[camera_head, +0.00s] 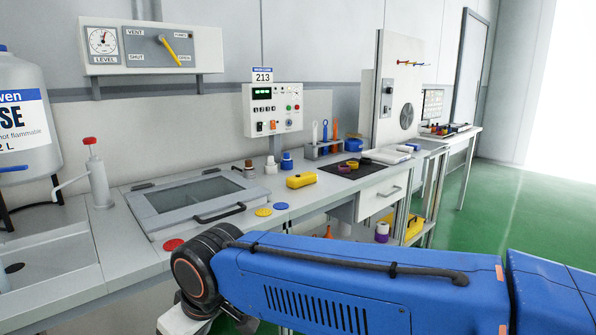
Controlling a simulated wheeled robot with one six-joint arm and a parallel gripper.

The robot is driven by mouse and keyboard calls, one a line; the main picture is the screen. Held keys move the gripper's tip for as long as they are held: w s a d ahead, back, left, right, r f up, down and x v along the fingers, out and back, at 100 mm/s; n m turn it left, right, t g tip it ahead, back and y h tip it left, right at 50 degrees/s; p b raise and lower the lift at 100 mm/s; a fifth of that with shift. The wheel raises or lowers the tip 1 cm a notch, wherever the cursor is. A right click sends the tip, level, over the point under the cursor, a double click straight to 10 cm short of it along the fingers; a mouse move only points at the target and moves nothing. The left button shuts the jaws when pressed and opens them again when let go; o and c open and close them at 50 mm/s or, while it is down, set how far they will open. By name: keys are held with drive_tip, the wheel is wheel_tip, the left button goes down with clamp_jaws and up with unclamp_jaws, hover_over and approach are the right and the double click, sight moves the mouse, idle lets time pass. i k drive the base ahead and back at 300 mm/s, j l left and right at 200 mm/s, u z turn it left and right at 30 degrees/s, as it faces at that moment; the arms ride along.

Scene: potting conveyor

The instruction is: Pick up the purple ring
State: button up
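A dark mat (329,171) lies on the bench right of centre. Several small round pieces lie on it. One is a small purple-looking piece (344,169); it is too small to tell whether it is a ring. Near it are a blue piece (353,163) and a dark piece (366,161). A purple item with a white top (382,231) is lower down, under the bench at right; its shape is unclear. My blue arm crosses the lower right, well in front of the mat. My gripper's fingers are not visible.
A glass-lidded hatch (190,196) is set in the bench. Yellow (264,212), blue (280,206) and red (173,245) discs lie near the front. Green floor (510,210) is open at right.

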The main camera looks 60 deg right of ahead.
sight(341, 169)
drive_tip(key=z, duration=1.3)
